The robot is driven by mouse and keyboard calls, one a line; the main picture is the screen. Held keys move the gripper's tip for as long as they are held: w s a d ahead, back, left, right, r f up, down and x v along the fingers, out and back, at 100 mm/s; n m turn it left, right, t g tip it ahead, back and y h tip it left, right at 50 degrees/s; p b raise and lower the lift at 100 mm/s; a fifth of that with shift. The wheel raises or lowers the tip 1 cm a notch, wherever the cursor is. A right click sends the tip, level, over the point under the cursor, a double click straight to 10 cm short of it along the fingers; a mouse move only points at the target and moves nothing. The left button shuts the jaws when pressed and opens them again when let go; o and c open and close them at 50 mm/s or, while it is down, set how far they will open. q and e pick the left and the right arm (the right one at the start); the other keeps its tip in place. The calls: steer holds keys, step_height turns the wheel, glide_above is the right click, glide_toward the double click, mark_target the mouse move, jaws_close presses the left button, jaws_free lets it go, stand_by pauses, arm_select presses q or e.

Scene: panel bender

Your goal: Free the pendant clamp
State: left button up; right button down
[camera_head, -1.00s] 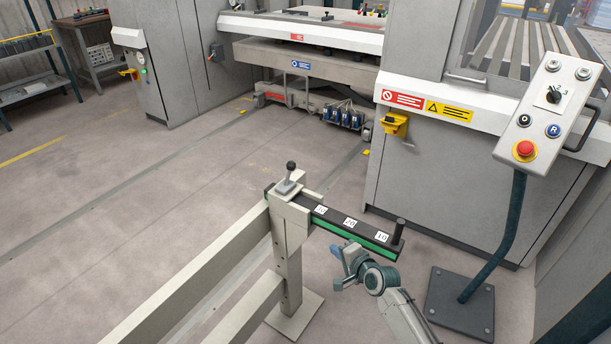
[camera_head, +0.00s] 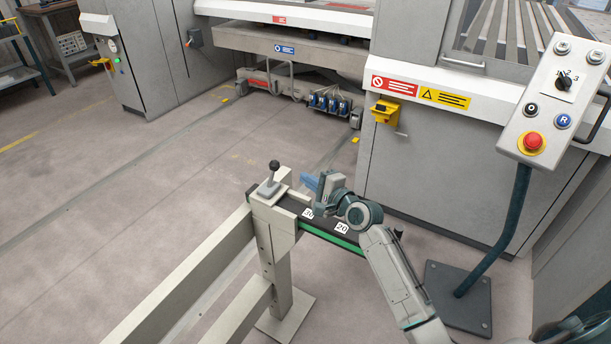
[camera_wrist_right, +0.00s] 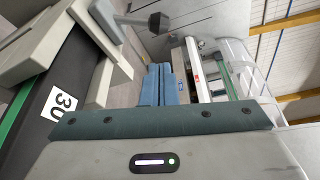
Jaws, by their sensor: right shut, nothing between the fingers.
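I cannot tell if this lever is the pendant clamp. The knob (camera_wrist_right: 158,22) also shows at the top of the right wrist view. My right gripper (camera_head: 309,182) is shut and empty, its blue fingers (camera_wrist_right: 157,87) together, just right of the lever and apart from it. A dark arm with number labels (camera_head: 321,220) runs right from the post, partly hidden by my right arm. My left gripper is out of view.
A grey control pendant (camera_head: 556,100) with a red stop button stands on a dark bent pole (camera_head: 512,220) at the right. Beige rails (camera_head: 190,270) run left from the post. The grey machine (camera_head: 440,160) stands behind. Floor at the left is clear.

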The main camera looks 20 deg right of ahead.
mark_target(279, 165)
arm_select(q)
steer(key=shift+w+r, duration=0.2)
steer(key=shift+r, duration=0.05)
arm_select(e)
steer(key=x, duration=0.7)
steer(key=shift+w+a, duration=0.2)
steer(key=shift+w, duration=0.1)
